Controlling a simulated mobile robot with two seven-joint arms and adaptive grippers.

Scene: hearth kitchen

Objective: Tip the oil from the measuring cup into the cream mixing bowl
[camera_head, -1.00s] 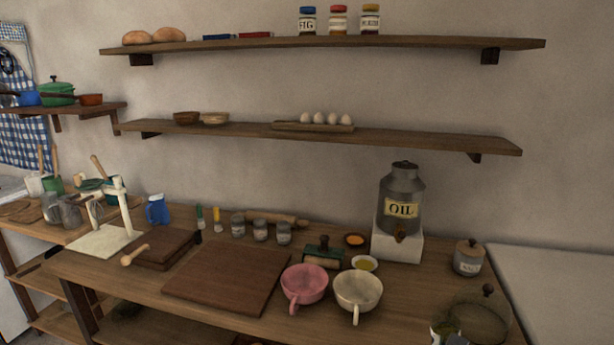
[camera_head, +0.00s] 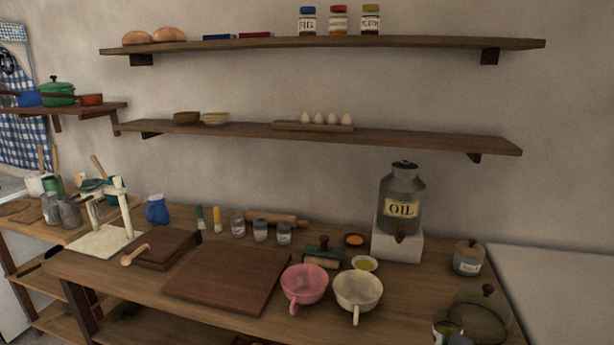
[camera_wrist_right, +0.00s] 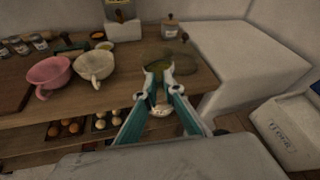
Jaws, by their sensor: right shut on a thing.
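The cream mixing bowl (camera_head: 358,292) stands on the counter near its front edge, its handle towards me. It also shows left of my fingers in the right wrist view (camera_wrist_right: 94,66). The measuring cup (camera_head: 447,327), with greenish-yellow oil in it, is at the bottom right of the head view. My right gripper (camera_head: 458,341), only just in view there, is shut on it. In the right wrist view the teal fingers of this gripper (camera_wrist_right: 158,72) close around the cup, whose clear walls are hard to make out. The cup is right of the bowl and apart from it. My left gripper is not in view.
A pink bowl (camera_head: 304,283) stands just left of the cream bowl. A glass dome (camera_head: 481,318) is close beside the cup on the right. The oil canister (camera_head: 402,190) on its white block and a lidded jar (camera_head: 468,258) stand behind. A dark board (camera_head: 227,278) lies further left.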

